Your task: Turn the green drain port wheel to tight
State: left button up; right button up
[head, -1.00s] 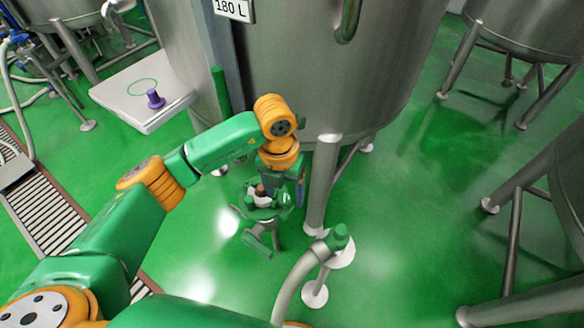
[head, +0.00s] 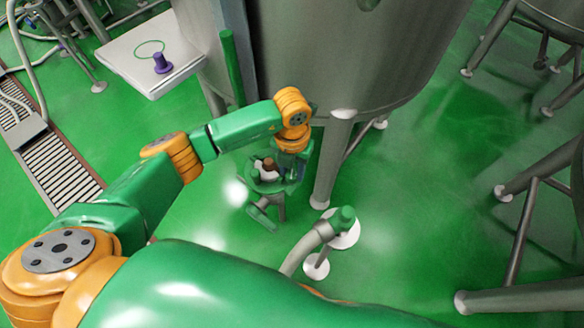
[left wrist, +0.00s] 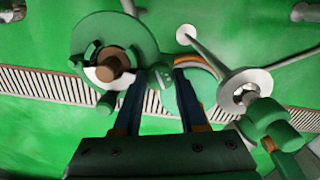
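The green drain port wheel (head: 266,184) is low beside the steel tank's leg in the head view, partly covered by my left gripper (head: 290,168). In the left wrist view the wheel (left wrist: 88,42) is at upper left, a round green rim around a white and brown hub. My left gripper (left wrist: 163,78) has its two dark blue fingers apart. The left finger overlaps the wheel's right edge in the picture, and a green part shows between the fingertips; I cannot tell whether they touch. My right gripper is in neither view.
A steel tank (head: 350,60) stands behind the wheel on a leg (head: 330,165). A pipe with a green cap (head: 344,216) is at right. A white platform (head: 125,65) holds a purple peg (head: 162,64). A floor drain grate (head: 55,170) lies at left.

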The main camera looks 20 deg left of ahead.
pick_arm(q)
grip_shut()
